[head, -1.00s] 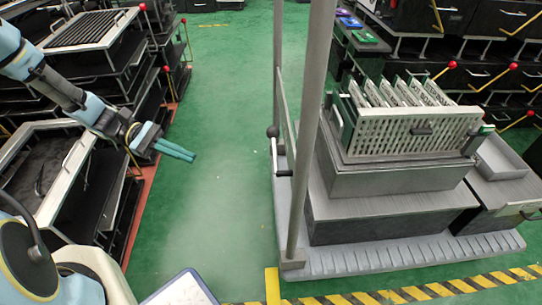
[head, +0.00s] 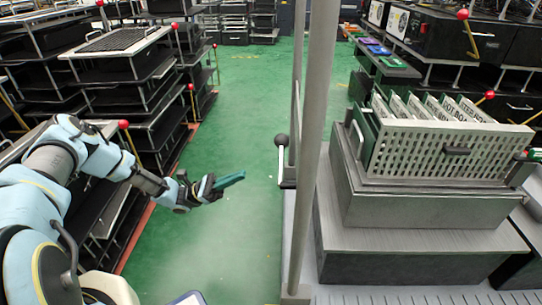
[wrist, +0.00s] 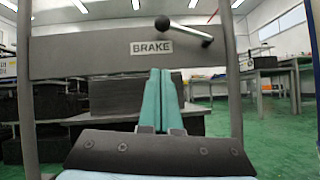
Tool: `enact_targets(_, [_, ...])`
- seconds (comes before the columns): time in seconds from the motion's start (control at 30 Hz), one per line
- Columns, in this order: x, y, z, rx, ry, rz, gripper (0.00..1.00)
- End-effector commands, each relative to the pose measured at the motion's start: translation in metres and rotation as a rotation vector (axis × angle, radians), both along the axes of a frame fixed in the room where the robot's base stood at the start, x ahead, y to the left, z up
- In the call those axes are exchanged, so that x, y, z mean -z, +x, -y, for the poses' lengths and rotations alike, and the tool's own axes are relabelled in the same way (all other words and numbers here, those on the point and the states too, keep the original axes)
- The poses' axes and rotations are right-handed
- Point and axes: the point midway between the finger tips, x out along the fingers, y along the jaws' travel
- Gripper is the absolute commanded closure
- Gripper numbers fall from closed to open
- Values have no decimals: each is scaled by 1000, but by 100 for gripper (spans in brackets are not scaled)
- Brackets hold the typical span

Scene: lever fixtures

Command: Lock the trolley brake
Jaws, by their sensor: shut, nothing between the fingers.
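The trolley (head: 305,105) stands right of centre in the head view, with grey upright posts. Its brake lever (head: 281,155) has a dark ball knob (head: 281,140) on top and sits on the side of the trolley facing my arm. In the wrist view a grey crossbar carries a BRAKE label (wrist: 152,47). The lever (wrist: 190,31) lies tilted above the label, with its black knob (wrist: 162,23) at the left end. My gripper (head: 241,176) is shut and empty, with teal fingers. It is left of and below the lever, apart from it. In the wrist view the fingers (wrist: 160,72) point at the crossbar below the label.
The trolley carries stacked grey boxes (head: 420,205) and a white perforated crate (head: 440,150). Black shelving racks (head: 125,75) with red-knobbed levers line the left. Green floor (head: 235,100) lies open between the racks and the trolley.

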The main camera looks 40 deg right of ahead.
Motion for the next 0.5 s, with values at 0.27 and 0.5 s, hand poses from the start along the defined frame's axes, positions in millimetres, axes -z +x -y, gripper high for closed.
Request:
enact_targets(0.27, [-5, -5, 4, 2, -1, 0, 100])
enact_targets(0.5, [-27, -30, 28, 5, 0, 1, 100])
